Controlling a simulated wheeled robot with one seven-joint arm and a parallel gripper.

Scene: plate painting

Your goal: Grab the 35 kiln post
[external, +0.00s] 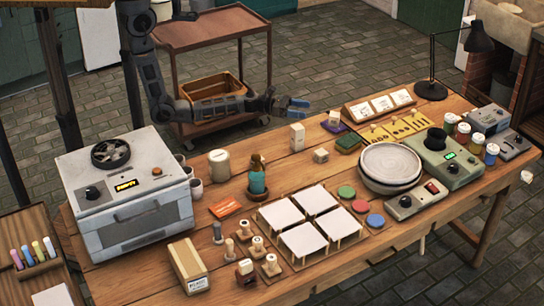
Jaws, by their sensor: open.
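Three pale blocks that look like kiln posts stand on the wooden table below and right of my gripper. A tall post (297,137) is nearest to it, a short post (320,156) stands to its lower right, and another pale post (334,118) stands further back by a purple item. Any numbers on them are too small to read, so I cannot tell which is the 35 post. My gripper (299,106), with blue fingertips, is open and empty above the table's back edge, pointing right and apart from the posts.
A grey kiln (130,210) stands at the left. A teal bottle (257,180), white tiles (301,239), stacked plates (388,165) and small stamps (258,246) crowd the middle. A green scale (440,160) and a lamp (478,38) stand at the right.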

